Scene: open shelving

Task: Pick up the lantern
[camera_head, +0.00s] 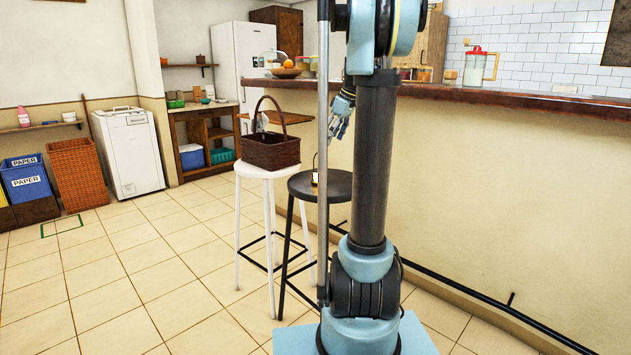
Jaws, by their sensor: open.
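A small dark object with a thin upright handle and a pale part, which looks like the lantern (315,177), stands on the dark round seat of the black stool (299,187). My arm's column stands just right of it and hides part of the stool seat. My gripper (337,130) is above the stool seat, a little above and right of the lantern, and apart from it. Its fingers point down and are open, with nothing seen between them. Part of the gripper is hidden behind my arm.
A white stool (266,172) with a dark wicker basket (271,150) stands close left of the black stool. A counter (480,93) with a wooden top runs behind and right. The tiled floor at left is clear.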

